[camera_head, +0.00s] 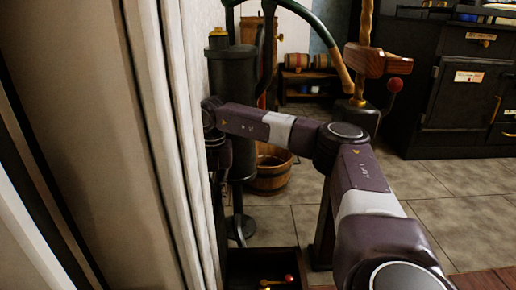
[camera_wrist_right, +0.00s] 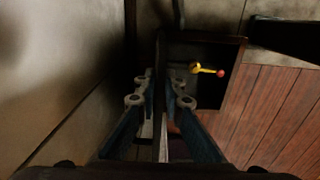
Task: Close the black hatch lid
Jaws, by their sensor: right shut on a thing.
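The black hatch lid (camera_wrist_right: 161,122) shows edge-on in the right wrist view as a thin upright panel beside the open hatch (camera_wrist_right: 240,42). My right gripper (camera_wrist_right: 161,88) is shut on the lid, with one finger on each side of it. In the head view my right gripper (camera_head: 218,160) hangs down close to the pale wall edge, mostly hidden and dark. The open hatch's dark box (camera_head: 262,250) is at the bottom of that view. Inside it is a yellow lever with a red knob (camera_head: 288,278). My left gripper is not in view.
A pale wall or door edge (camera_head: 165,150) stands close on the left. A dark pump cylinder (camera_head: 232,75) and a wooden bucket (camera_head: 271,172) stand behind my forearm. A black stove (camera_head: 455,90) is at the back right. The tiled floor (camera_head: 450,215) at right is free.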

